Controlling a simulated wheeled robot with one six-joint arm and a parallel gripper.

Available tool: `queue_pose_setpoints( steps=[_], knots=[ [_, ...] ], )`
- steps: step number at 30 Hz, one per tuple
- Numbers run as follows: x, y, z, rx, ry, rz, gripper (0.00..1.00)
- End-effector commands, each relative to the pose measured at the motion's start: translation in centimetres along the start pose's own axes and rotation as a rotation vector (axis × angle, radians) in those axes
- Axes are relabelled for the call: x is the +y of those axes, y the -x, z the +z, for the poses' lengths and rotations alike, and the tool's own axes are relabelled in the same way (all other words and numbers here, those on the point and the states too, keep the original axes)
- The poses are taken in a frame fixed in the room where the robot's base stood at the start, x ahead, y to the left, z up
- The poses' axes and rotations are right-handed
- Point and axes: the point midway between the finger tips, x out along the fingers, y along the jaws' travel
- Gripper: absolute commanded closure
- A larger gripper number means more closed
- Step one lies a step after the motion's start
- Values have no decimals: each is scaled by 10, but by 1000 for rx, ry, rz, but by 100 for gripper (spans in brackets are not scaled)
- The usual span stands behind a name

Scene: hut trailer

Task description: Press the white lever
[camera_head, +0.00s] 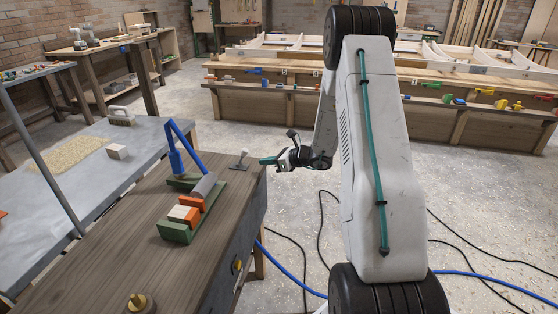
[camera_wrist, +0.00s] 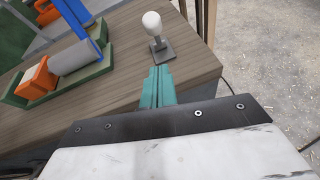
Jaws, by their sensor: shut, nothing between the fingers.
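The white lever (camera_head: 241,156) stands on a small grey base plate near the far right corner of the wooden bench (camera_head: 130,235). In the wrist view the lever (camera_wrist: 153,25) shows a round white knob on a short stem, upright or nearly so. My gripper (camera_head: 264,161) is just right of the lever in the head view, at the bench edge. In the wrist view my teal fingertips (camera_wrist: 158,72) are together, empty, and point at the lever's base. A small gap seems to remain between fingertips and base; exact contact is hard to judge.
A green fixture (camera_head: 176,230) with orange blocks, a grey cylinder (camera_head: 204,186) and a blue handle (camera_head: 187,141) sits left of the lever. A grey table (camera_head: 82,150) with a brush stands further left. Black and blue cables lie on the floor right of the bench.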

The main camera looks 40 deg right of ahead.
Motion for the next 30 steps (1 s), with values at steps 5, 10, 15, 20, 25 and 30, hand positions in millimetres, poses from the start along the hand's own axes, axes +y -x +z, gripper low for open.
queue_pose_setpoints(
  steps=[5,10,15,20,25,30],
  knots=[
    [1,-25,15,-1,2,2,100],
    [1,-36,26,0,0,1,100],
    [0,-39,29,0,0,0,100],
    [0,-39,28,0,0,0,100],
    [-1,-38,29,3,0,-2,100],
    [-8,-31,30,35,2,-19,100]
  ],
)
